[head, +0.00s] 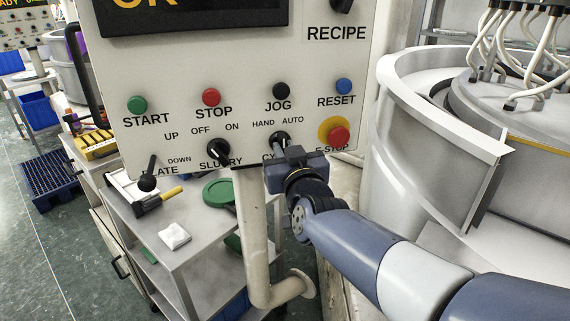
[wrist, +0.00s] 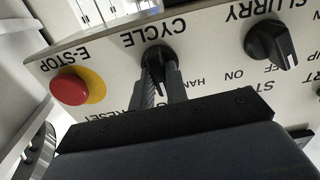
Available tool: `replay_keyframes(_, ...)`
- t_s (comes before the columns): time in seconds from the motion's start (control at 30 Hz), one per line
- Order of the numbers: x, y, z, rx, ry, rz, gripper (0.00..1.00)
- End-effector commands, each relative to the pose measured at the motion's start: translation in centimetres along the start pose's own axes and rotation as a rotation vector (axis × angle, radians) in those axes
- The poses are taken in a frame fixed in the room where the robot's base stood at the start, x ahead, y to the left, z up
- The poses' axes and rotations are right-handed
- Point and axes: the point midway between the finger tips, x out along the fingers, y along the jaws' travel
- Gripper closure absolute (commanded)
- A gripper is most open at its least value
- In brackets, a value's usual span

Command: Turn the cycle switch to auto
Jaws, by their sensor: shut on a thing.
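The cycle switch (head: 281,136) is a black rotary knob low on the pale control panel, under the HAND and AUTO labels. It also shows in the wrist view (wrist: 158,58), where the panel appears upside down. My gripper (wrist: 160,82) has its two fingers on either side of the knob's grip and is shut on it. In the head view my gripper (head: 279,147) reaches the knob from below right. A white mark on the knob shows between the fingers. The AUTO label is hidden in the wrist view, so I cannot tell which setting the knob is at.
The red E-stop button (head: 339,136) on its yellow disc is close right of the switch. The slurry knob (head: 217,150) is to the left, and a black lever (head: 148,178) farther left. A pale pipe (head: 253,240) and a cart (head: 190,240) stand below.

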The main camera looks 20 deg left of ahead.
Motion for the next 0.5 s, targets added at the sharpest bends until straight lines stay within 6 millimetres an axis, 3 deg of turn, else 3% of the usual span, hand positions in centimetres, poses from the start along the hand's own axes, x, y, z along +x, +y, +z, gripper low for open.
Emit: replay_keyframes(0.5,-0.03,0.03,0.23,0.428,0.0,0.0,1.0)
